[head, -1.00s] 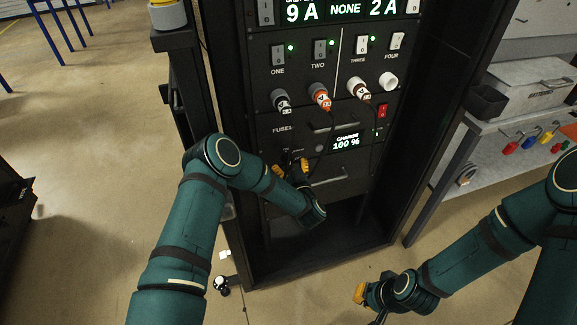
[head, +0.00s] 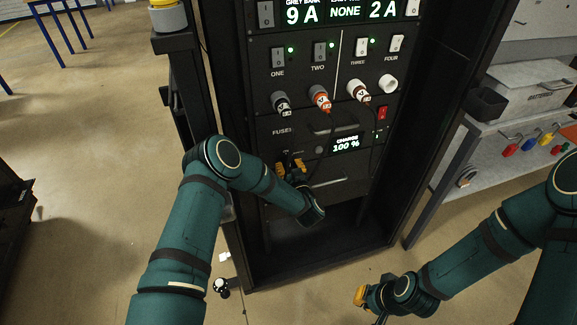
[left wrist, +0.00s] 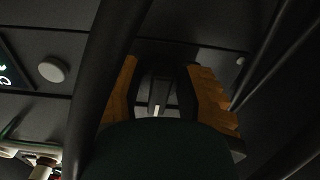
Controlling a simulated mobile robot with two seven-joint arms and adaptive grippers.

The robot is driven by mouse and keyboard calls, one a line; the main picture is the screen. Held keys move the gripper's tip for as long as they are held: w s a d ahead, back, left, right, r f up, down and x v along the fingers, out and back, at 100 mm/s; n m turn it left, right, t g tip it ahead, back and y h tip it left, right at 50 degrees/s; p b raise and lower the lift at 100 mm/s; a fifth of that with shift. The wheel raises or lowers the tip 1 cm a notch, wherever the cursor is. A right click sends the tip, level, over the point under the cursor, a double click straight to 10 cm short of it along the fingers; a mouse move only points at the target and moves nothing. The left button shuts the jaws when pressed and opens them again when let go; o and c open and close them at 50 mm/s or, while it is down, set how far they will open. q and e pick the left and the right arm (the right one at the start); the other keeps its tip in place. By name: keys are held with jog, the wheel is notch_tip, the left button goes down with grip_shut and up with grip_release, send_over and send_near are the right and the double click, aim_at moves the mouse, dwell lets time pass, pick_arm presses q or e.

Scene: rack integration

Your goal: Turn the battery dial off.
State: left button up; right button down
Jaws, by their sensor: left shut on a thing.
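My left gripper (head: 292,164) is at the battery panel in the lower part of the rack, left of and below the charge display (head: 346,144) reading 100 %. In the left wrist view its two orange finger pads stand on either side of the dark battery dial (left wrist: 158,92), and it is shut on it. A pale mark shows on the dial. In the head view the dial is hidden by the fingers, and I cannot read its setting. My right gripper (head: 360,296) hangs low at the right, away from the rack; its jaw opening is not clear.
Above are several rocker switches, plugs with cables (head: 320,97), and a red switch (head: 382,112). One cable hangs close to the right of my left gripper. The rack's left post (head: 188,90) stands beside my left arm. A workbench (head: 480,170) stands at the right.

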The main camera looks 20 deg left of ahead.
pick_arm(q)
jog(key=shift+r, duration=0.1)
jog(key=m+p, duration=0.1)
jog(key=m, duration=0.6)
jog(key=shift+a+p, duration=0.1)
jog(key=shift+p, duration=0.2)
jog(key=m, duration=0.3)
jog(key=shift+a+r+m, duration=0.1)
jog(key=shift+m, duration=0.2)
jog(key=m, duration=0.6)
jog(key=shift+s+r+b, duration=0.1)
jog(key=shift+r+b, duration=0.05)
jog(key=shift+b, duration=0.15)
jog(key=m, duration=0.6)
jog(key=shift+a+r+m+b, duration=0.1)
jog(key=shift+r+m+b, duration=0.1)
jog(key=shift+m+b, duration=0.2)
jog(key=o, duration=1.2)
jog(key=shift+a, duration=0.1)
jog(key=shift+c, duration=0.2)
